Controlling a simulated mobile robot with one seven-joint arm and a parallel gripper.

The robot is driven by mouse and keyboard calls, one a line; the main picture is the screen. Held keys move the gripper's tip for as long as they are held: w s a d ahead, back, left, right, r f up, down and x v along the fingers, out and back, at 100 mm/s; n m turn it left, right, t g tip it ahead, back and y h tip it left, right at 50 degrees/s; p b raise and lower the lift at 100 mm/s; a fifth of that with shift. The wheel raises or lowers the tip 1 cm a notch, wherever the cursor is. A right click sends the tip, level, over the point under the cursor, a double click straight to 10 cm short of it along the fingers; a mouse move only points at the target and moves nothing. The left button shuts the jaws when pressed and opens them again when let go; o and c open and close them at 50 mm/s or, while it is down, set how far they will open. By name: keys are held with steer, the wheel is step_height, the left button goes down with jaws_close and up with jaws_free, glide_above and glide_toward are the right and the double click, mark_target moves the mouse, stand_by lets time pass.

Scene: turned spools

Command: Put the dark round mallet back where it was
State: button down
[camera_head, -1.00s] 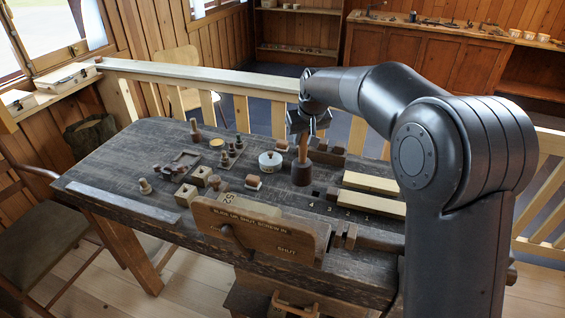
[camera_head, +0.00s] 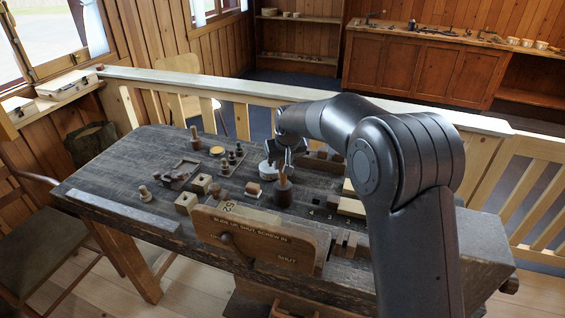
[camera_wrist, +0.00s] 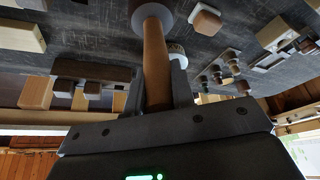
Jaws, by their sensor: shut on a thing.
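The dark round mallet has a dark turned head (camera_head: 283,194) and a lighter wooden handle (camera_wrist: 156,62) that stands about upright. My gripper (camera_head: 284,160) is shut on the handle, above the head. In the wrist view the handle runs between the two fingers of my gripper (camera_wrist: 160,92), and the head (camera_wrist: 152,12) is cut by the top edge. The head is low over the dark workbench (camera_head: 120,170); I cannot tell whether it touches. The mallet is right of a small reddish-brown block (camera_head: 253,188) and behind the upright wooden vise board.
A white round tin (camera_head: 266,168) is just behind the mallet, partly hidden by my gripper. The vise board (camera_head: 262,232) stands in front. Pale wooden bars (camera_head: 350,207) and numbered marks lie to the right. Small pegs, blocks and a tray (camera_head: 182,170) lie left.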

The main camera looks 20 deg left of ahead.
steer(key=shift+f, duration=0.1)
steer(key=c, duration=1.2)
jaws_free()
steer(key=shift+c, duration=0.2)
steer(key=v, duration=1.2)
steer(key=shift+r, duration=0.2)
steer(key=s+d+r+m+h, duration=0.15)
steer(key=s+d, duration=0.25)
steer(key=d, duration=0.4)
steer(key=s+d+r+m+t, duration=0.1)
steer(key=s+d+r, duration=0.25)
steer(key=d, duration=0.35)
steer(key=s+d+r+m, duration=0.15)
steer(key=s+d, duration=0.25)
steer(key=d, duration=0.4)
steer(key=s+d+f+m, duration=0.1)
steer(key=s+d+f, duration=0.1)
steer(key=s+d, duration=0.5)
steer(key=s+d+f+m+h, duration=0.1)
steer(key=s+d+f+m, duration=0.1)
steer(key=s+d, duration=0.5)
steer(key=s+f, duration=0.1)
steer(key=s, duration=0.4)
steer(key=shift+s+t, duration=0.3)
steer(key=shift+t, duration=0.1)
